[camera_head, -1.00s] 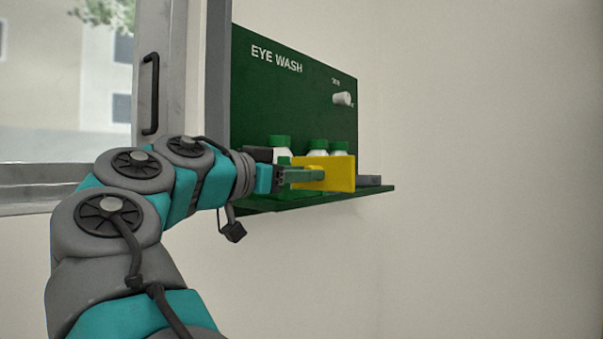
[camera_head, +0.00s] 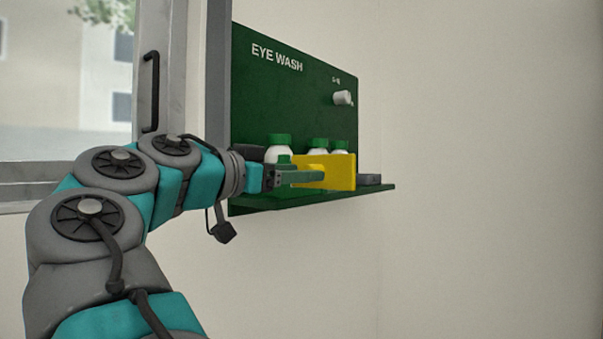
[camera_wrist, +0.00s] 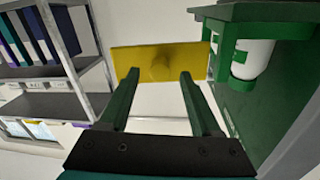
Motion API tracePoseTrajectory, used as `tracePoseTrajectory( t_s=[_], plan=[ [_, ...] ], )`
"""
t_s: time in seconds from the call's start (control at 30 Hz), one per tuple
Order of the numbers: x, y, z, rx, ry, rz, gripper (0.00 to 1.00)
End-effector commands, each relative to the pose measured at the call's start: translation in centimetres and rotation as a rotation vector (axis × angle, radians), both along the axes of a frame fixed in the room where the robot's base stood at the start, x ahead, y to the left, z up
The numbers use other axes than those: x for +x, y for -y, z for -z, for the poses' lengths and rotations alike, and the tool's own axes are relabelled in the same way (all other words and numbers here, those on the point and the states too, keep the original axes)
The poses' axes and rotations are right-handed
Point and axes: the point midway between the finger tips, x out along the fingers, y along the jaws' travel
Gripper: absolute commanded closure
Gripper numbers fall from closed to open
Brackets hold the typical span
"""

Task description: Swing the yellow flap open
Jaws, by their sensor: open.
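The yellow flap (camera_head: 342,172) is a flat panel at the front of the green eye wash shelf in the head view. In the wrist view the flap (camera_wrist: 192,58) lies straight ahead, with a rounded yellow knob (camera_wrist: 160,68) on its face. My gripper (camera_head: 318,175) points at the flap from the left. In the wrist view my gripper (camera_wrist: 158,74) has its two green fingers spread, with the knob between the tips. I cannot tell whether the fingers touch the knob. The flap's far side is hidden.
White bottles with green caps (camera_head: 279,148) stand on the green shelf (camera_head: 290,201) behind my gripper. A white dial (camera_head: 342,98) sits on the eye wash board (camera_head: 290,90). A grey block (camera_head: 369,180) lies right of the flap. A metal rack (camera_wrist: 85,75) shows left in the wrist view.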

Motion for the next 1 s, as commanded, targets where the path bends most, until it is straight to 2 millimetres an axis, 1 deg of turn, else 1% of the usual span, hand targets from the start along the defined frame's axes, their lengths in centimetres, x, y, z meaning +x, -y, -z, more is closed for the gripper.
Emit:
tracePoseTrajectory(
  t_s=[0.2,0.4,0.87,0.93,1.0],
  plan=[
    [-2.5,-2.8,-0.1,-0.002,0.004,-0.007,0.36],
    [-4.1,-4.4,-0.1,-0.003,0.003,-0.005,0.36],
    [-4.3,-4.5,0.0,-0.001,0.001,-0.004,0.36],
    [-4.1,-4.2,0.3,0.006,-0.006,0.0,0.36],
    [-3.7,-3.3,1.1,0.025,-0.026,0.006,0.36]
  ],
)
